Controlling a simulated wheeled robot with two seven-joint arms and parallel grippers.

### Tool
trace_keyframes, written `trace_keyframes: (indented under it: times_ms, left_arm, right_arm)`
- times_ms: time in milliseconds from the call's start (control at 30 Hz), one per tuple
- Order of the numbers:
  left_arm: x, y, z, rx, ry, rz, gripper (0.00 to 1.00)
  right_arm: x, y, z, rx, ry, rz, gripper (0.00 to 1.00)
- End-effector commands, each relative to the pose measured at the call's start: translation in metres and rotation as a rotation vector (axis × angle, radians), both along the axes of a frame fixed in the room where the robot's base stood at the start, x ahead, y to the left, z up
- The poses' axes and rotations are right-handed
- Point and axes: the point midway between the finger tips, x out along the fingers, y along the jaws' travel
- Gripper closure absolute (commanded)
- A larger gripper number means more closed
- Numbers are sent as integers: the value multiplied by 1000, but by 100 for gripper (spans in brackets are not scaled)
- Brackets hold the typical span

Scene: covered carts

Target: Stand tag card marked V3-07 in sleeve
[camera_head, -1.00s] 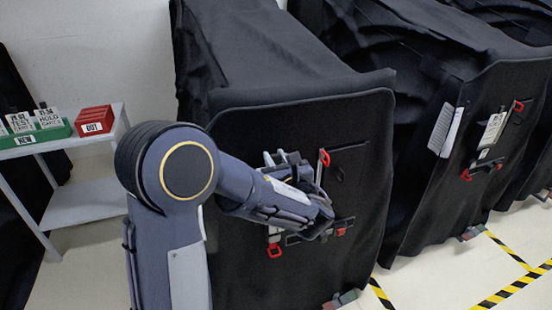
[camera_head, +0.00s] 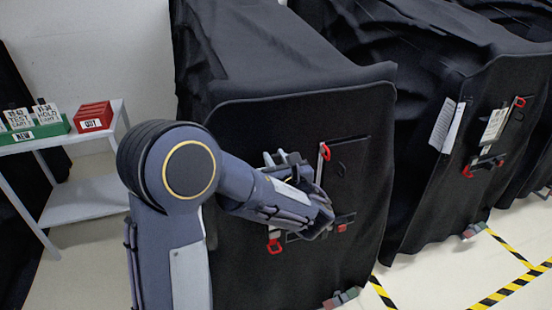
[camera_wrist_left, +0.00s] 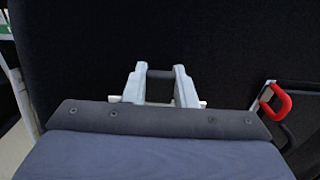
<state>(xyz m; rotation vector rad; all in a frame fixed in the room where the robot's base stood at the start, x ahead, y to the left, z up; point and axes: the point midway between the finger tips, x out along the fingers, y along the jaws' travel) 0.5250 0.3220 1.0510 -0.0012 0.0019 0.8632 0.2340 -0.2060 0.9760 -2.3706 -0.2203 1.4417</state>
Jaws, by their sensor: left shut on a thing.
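My left gripper (camera_head: 318,212) is shut in front of the near cart's black cover. In the left wrist view its two pale fingers (camera_wrist_left: 160,88) are closed on the ends of a short dark bar. Thin white edges show on both sides of the fingers, seemingly the tag card (camera_wrist_left: 204,103); its face and marking are hidden. A dark sleeve (camera_head: 345,218) on the cover is largely behind the gripper, with a red clip (camera_head: 275,247) at lower left and another red clip (camera_head: 325,152) above. That upper clip seems to be the red loop (camera_wrist_left: 282,102) in the wrist view. My right gripper is out of view.
A side shelf (camera_head: 85,200) at left bears a green NEW box (camera_head: 50,130) with white cards and a red OUT box (camera_head: 92,117). A second covered cart (camera_head: 425,190) stands at right with a card (camera_head: 494,125) in its holder. Striped tape (camera_head: 505,290) marks the floor.

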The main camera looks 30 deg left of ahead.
Motion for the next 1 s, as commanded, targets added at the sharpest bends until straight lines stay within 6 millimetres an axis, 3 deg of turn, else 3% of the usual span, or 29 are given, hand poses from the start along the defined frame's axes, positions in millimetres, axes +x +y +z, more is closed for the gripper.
trace_keyframes:
  times_ms: [300, 333, 500, 800, 1000]
  left_arm:
    - [0, 0, -2, 0, 0, 0, 100]
    - [0, 0, -2, 0, 0, 0, 72]
    - [0, 0, -2, 0, 0, 0, 50]
    - [-1, -2, -2, 0, 0, -1, 50]
    - [-18, -23, -3, 0, 1, -5, 50]
  right_arm:
    - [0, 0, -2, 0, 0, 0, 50]
    - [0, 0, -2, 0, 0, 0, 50]
    - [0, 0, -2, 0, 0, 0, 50]
    - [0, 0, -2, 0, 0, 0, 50]
    - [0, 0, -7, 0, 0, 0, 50]
